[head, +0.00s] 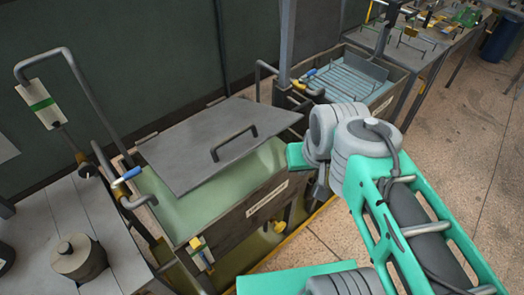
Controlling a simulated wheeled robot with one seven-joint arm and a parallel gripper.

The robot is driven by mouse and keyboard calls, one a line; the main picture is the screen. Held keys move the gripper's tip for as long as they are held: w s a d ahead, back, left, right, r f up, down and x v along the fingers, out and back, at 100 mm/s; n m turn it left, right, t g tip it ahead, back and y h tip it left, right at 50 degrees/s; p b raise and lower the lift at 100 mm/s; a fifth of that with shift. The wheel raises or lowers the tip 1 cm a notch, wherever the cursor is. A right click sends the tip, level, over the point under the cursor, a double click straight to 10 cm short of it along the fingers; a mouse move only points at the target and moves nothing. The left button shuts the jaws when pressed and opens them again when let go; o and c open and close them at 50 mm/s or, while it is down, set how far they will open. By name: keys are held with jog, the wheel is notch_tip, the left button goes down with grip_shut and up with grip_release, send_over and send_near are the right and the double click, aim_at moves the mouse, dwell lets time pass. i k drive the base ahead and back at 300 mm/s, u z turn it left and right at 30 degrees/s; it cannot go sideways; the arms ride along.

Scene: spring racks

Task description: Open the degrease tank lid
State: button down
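The tank (240,236) stands in the middle of the head view, with a white label on its front that is too small to read. Its flat grey lid (190,140) has a dark bar handle (233,143). The lid slants above the tank with its front edge raised off the rim, so pale green shows inside below it. My arm comes in from the right, and its wrist end is close to the tank's right front corner. My gripper (318,184) is mostly hidden behind the wrist, and its fingers cannot be made out. I see no contact with the handle.
A second open tank (398,78) with blue slats stands behind to the right. A bent pipe with a tag (40,104) rises at left, beside a grey bench (110,222) holding a round weight (79,258). A post (287,45) stands behind the lid. Speckled floor is open at right.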

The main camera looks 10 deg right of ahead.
aim_at(186, 156)
jog(key=z, duration=0.35)
jog(key=k, duration=0.95)
jog(key=u, duration=1.35)
jog(key=i, duration=0.5)
jog(key=u, duration=0.05)
